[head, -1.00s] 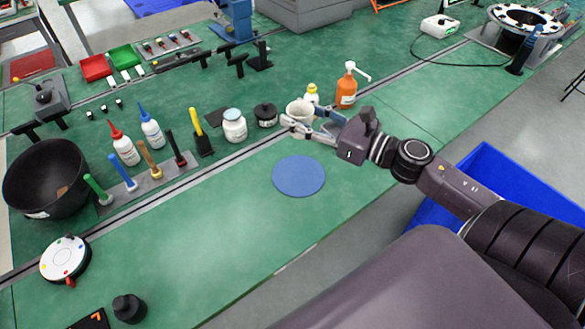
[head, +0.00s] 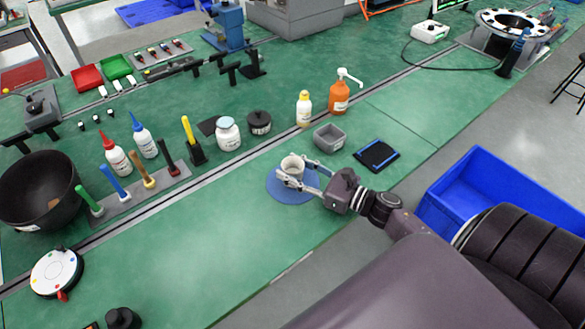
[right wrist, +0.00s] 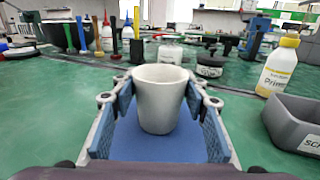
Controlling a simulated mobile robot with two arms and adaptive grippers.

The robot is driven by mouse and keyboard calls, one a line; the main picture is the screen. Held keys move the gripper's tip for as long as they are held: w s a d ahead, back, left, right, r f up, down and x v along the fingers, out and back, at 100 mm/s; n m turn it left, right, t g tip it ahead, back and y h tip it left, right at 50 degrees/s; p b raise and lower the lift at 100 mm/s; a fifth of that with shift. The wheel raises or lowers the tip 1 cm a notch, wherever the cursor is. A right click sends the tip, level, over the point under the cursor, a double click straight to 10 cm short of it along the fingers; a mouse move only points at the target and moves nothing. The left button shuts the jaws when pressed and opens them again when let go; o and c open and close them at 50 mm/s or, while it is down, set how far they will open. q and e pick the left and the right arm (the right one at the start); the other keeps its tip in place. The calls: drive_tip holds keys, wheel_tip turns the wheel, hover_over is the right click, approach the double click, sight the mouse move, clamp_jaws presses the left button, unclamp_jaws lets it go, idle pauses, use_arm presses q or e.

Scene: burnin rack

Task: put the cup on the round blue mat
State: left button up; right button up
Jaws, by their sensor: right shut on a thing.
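The cup (head: 291,164) is whitish and upright, held between the fingers of my right gripper (head: 294,172). In the right wrist view the cup (right wrist: 159,98) stands between the two blue finger pads, its open rim up. The round blue mat (head: 276,189) lies on the green bench directly under the cup and fingers, partly covered by them. Blue of the mat (right wrist: 140,148) also shows below the cup in the right wrist view. I cannot tell whether the cup's base touches the mat. My left gripper is not in view.
A grey bin (head: 330,138) and a dark blue-edged tablet (head: 376,155) lie right of the mat. A yellow-capped bottle (head: 304,109), an orange pump bottle (head: 339,98) and a white jar (head: 228,134) stand behind. The bench front-left of the mat is clear.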

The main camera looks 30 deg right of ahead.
drive_tip(key=shift+f, duration=0.15)
drive_tip(key=o, duration=1.2)
drive_tip(key=shift+c, duration=0.2)
drive_tip(key=b+v, duration=0.3)
drive_tip(key=v, duration=0.8)
drive_tip(key=shift+d, duration=0.1)
drive_tip(key=shift+s+d, duration=0.2)
drive_tip(key=shift+s, duration=0.25)
